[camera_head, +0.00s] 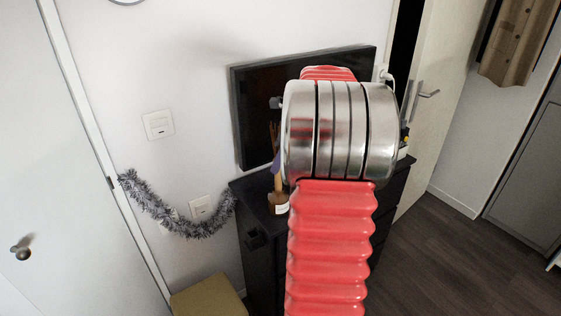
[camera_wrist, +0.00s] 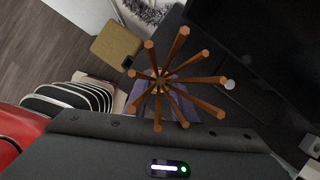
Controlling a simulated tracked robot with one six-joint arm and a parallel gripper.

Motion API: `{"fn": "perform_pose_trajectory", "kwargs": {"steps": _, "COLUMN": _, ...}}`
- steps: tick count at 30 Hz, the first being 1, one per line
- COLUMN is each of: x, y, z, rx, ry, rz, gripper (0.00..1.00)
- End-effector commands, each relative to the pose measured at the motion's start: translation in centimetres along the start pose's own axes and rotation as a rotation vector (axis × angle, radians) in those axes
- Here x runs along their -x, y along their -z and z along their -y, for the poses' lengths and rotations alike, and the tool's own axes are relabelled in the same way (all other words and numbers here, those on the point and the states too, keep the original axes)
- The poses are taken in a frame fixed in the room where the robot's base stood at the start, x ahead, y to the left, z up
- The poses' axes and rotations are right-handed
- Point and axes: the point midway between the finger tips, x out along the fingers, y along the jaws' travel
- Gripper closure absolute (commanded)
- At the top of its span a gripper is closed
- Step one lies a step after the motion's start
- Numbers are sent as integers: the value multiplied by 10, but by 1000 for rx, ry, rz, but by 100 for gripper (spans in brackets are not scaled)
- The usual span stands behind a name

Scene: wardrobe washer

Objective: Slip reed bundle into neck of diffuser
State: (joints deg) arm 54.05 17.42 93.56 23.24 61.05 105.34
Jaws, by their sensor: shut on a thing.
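The reed bundle (camera_wrist: 160,82) is several brown sticks that fan out toward the wrist camera and meet at a narrow centre. My gripper (camera_wrist: 163,103) has purple-grey fingers shut on the bundle below the fanned ends. In the head view the reeds (camera_head: 273,132) stand roughly upright, just left of my arm, with a purple finger of my gripper (camera_head: 277,165) below their tops. The diffuser (camera_head: 280,197), a small tan bottle with a white label, stands on the black cabinet directly below the gripper. My arm hides part of this area. I cannot tell whether the lower reed ends are inside the neck.
The black cabinet (camera_head: 250,190) stands against the white wall, with a dark screen (camera_head: 252,110) behind my arm. Grey tinsel (camera_head: 180,220) hangs on the wall to the left. A tan box (camera_head: 207,298) sits low beside the cabinet. Open floor (camera_head: 430,250) lies to the right.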

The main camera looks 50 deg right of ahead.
Motion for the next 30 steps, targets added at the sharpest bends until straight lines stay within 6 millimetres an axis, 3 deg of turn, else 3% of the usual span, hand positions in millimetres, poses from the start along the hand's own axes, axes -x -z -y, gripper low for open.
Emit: {"fn": "perform_pose_trajectory", "kwargs": {"steps": 30, "x": -17, "y": 7, "z": 0, "rx": 0, "ry": 0, "rz": 0, "gripper": 98}}
